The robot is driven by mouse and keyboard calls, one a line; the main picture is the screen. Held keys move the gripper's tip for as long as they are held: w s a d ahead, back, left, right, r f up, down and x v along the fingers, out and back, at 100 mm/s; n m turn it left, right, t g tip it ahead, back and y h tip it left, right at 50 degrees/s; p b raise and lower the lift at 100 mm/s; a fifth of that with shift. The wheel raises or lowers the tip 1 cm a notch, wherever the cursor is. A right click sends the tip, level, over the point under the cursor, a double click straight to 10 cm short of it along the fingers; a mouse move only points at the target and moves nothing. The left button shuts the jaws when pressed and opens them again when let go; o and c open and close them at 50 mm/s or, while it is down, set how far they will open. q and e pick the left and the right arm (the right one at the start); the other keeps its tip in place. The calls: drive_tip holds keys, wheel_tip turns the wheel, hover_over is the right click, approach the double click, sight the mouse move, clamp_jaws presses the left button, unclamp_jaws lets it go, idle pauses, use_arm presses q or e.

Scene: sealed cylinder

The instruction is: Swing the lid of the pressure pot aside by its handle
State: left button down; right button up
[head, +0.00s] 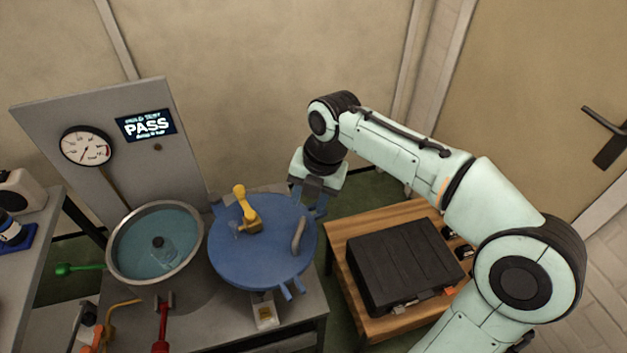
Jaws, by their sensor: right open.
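The pressure pot (116,262) is an open round metal vessel at the left, holding blue-green liquid with a bottle-like object (160,252) in it. Its blue round lid (262,262) lies to the right of the opening, clear of it. A grey curved handle (299,236) stands on the lid's right side, and a yellow lever (245,207) stands near its middle. My right gripper (310,198) is open at the lid's back right edge, behind the grey handle and apart from it. Its fingertips are partly hard to make out against the lid's lugs. My left gripper is out of view.
A panel behind the pot carries a gauge (86,146) and a screen (145,125) reading PASS. A black case (405,265) lies on a wooden table (345,229) at the right. Red (162,325) and green (75,268) handles stick out near the pot.

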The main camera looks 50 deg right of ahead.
drive_tip(key=shift+s+d+r+p, duration=0.1)
drive_tip(key=shift+s+r+p, duration=0.1)
drive_tip(key=shift+r, duration=0.9)
drive_tip(key=shift+s+d+r+p, duration=0.1)
drive_tip(key=shift+s+r, duration=0.1)
drive_tip(key=shift+r, duration=0.9)
